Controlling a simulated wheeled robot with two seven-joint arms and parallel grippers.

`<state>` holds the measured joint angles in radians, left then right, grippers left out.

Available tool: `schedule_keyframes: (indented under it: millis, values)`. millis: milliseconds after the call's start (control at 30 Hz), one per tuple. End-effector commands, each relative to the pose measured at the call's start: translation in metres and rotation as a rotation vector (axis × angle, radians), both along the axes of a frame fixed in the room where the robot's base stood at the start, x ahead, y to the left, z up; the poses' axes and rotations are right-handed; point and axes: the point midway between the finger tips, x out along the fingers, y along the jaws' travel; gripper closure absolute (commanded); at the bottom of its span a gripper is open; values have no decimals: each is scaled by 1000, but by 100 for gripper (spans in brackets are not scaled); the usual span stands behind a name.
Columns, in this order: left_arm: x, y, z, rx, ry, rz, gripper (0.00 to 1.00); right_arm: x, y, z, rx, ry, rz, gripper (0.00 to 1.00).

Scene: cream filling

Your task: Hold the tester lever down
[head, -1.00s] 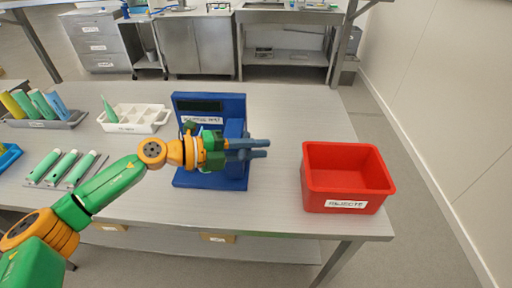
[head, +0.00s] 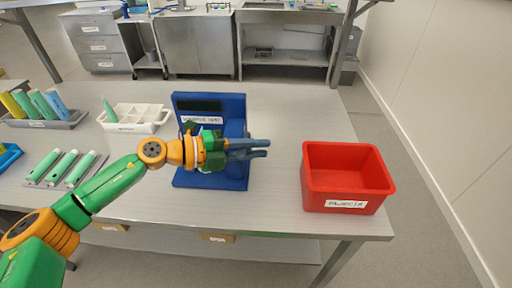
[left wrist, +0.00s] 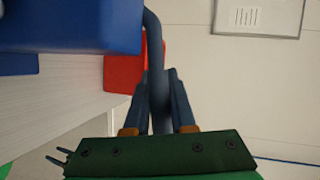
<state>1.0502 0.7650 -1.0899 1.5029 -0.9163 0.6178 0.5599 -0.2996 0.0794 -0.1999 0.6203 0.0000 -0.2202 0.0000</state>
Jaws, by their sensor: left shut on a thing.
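The blue tester (head: 237,104), with a dark display and a white label on its upright panel, stands on the table in the middle of the head view. My left gripper (head: 263,147) is in front of it, its fingers pointing right and hiding part of it. In the left wrist view the fingers are shut on the dark blue tester lever (left wrist: 152,30), a bent bar beside the tester body (left wrist: 70,25). The lever is hidden behind the gripper in the head view, so its exact angle is hard to tell. My right gripper is not in view.
A red bin (head: 345,206) with a white label stands to the right of the tester. A white compartment tray (head: 152,127) holds one green tube. Several tubes lie on a grey plate (head: 88,181) at left, beside a tube rack (head: 72,124). The front table middle is clear.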

Motion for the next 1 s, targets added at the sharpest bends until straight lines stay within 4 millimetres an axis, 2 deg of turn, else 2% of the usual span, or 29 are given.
schedule_keyframes:
  millis: [367,567,767,1000]
  values:
    - [0,0,0,0,-2,1,100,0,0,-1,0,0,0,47]
    - [-2,0,-7,-2,-46,1,100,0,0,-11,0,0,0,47]
    - [-5,0,-23,-1,-167,1,100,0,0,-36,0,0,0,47]
    - [-8,0,-40,-1,-351,1,100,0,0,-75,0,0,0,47]
